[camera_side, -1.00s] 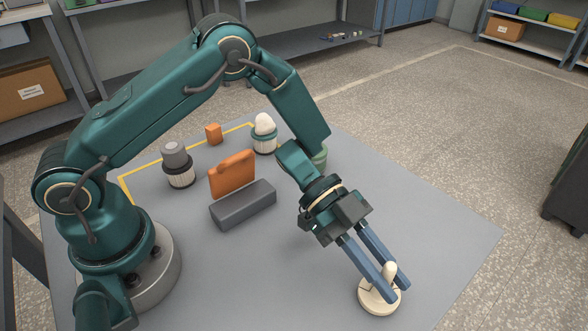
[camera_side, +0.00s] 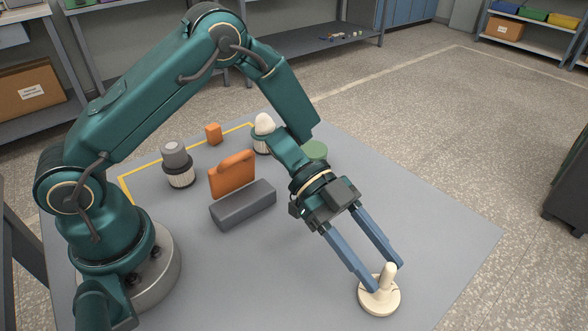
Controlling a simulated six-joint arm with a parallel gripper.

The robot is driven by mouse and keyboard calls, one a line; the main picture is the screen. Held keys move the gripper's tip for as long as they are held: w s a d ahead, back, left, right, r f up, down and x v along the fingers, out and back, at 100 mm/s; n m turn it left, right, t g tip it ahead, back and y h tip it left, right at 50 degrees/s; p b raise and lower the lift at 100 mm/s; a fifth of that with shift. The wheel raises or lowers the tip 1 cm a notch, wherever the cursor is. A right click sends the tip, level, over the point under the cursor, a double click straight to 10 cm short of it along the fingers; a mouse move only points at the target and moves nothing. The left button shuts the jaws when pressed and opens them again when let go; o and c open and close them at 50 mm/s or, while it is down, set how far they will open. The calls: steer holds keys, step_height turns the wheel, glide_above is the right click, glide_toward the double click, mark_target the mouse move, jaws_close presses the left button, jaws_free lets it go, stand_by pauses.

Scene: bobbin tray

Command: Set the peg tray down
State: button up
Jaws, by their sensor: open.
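The peg tray (camera_side: 379,302) is a cream round disc with one upright peg (camera_side: 388,275) standing on it. It rests flat on the grey table near the front right. My gripper (camera_side: 387,277) has long blue fingers and is open. Its fingertips are spread on either side of the peg, just above the disc. Whether a fingertip touches the peg or the disc, I cannot tell.
A grey block (camera_side: 243,206), an orange handled piece (camera_side: 232,176), a grey-topped bobbin (camera_side: 178,166), a white-topped bobbin (camera_side: 264,124), a small orange block (camera_side: 214,134) and a green round thing (camera_side: 315,150) stand farther back. The table (camera_side: 440,235) right of my gripper is clear.

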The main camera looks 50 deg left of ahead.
steer(key=v, duration=0.9)
steer(key=w+a+r+n+t+y, duration=0.3)
steer(key=w+r+t, duration=0.3)
steer(key=w+t, duration=0.25)
steer(key=w+a+r+n+t+y, duration=0.2)
steer(key=a+r+n+t+y, duration=0.3)
steer(key=a+r+n+y, duration=0.25)
steer(key=s+a+f+n+g+y, duration=0.1)
steer(key=s+n+g, duration=0.1)
steer(key=s, duration=0.3)
steer(key=s+a+f+n+g+y, duration=0.1)
steer(key=s+a+n+g+y, duration=0.1)
steer(key=s, duration=0.3)
steer(key=s+a+f+n+g+y, duration=0.1)
steer(key=s+n+g, duration=0.1)
steer(key=s, duration=0.4)
steer(key=shift+a+f+n+y, duration=0.2)
steer(key=shift+n+y, duration=0.05)
steer(key=shift+n, duration=0.3)
steer(key=s+d+f+g+h, duration=0.1)
steer(key=s+d+g, duration=0.1)
steer(key=s, duration=0.3)
steer(key=shift+s+d+f+h, duration=0.3)
steer(key=shift+s+d+f, duration=0.1)
steer(key=shift+d, duration=0.15)
